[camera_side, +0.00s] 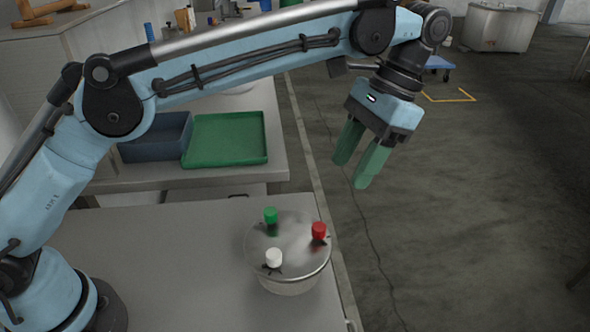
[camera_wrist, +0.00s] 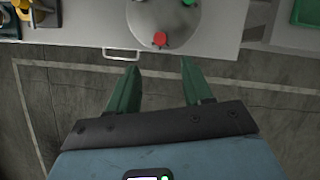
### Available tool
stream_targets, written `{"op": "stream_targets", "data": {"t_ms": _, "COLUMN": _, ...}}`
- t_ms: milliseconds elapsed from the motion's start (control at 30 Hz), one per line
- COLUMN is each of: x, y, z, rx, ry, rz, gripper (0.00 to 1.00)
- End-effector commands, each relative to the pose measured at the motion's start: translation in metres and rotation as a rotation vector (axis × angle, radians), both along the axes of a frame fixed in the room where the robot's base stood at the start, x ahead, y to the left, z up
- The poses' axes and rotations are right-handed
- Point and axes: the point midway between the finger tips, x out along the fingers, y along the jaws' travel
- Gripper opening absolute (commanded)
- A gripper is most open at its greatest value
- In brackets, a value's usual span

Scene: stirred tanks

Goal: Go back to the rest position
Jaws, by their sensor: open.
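My gripper (camera_side: 360,160) is open and empty, with two green fingers pointing down. It hangs in the air beyond the right edge of the grey table, over the floor. In the wrist view its fingers (camera_wrist: 155,92) are spread apart with only floor between them. A round metal tank (camera_side: 288,280) stands on the table, below and left of my gripper. Its lid carries a green knob (camera_side: 270,215), a red knob (camera_side: 318,230) and a white knob (camera_side: 274,258). The tank's lid (camera_wrist: 165,20) also shows at the top of the wrist view, partly cut off.
A green tray (camera_side: 226,138) and a dark blue bin (camera_side: 155,135) sit on the counter behind the tank. A large metal vat (camera_side: 498,27) and a blue trolley (camera_side: 438,66) stand far back on the floor. The floor around my gripper is clear.

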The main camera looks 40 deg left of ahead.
Motion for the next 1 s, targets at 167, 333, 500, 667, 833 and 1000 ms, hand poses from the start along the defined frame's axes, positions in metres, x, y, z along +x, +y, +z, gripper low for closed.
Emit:
{"op": "stream_targets", "data": {"t_ms": 167, "x": 0.001, "y": -0.001, "z": 0.004, "rx": 0.000, "ry": 0.000, "rz": 0.000, "gripper": 0.50}}
{"op": "stream_targets", "data": {"t_ms": 333, "x": 0.001, "y": -0.001, "z": 0.004, "rx": 0.000, "ry": 0.000, "rz": 0.000, "gripper": 0.50}}
{"op": "stream_targets", "data": {"t_ms": 500, "x": 0.001, "y": 0.001, "z": 0.005, "rx": -0.003, "ry": -0.005, "rz": 0.003, "gripper": 0.50}}
{"op": "stream_targets", "data": {"t_ms": 667, "x": 0.005, "y": 0.017, "z": 0.012, "rx": -0.032, "ry": -0.057, "rz": 0.038, "gripper": 0.50}}
{"op": "stream_targets", "data": {"t_ms": 833, "x": 0.006, "y": 0.051, "z": 0.023, "rx": -0.088, "ry": -0.168, "rz": 0.103, "gripper": 0.50}}
{"op": "stream_targets", "data": {"t_ms": 1000, "x": 0.000, "y": 0.087, "z": 0.029, "rx": -0.140, "ry": -0.290, "rz": 0.171, "gripper": 0.50}}
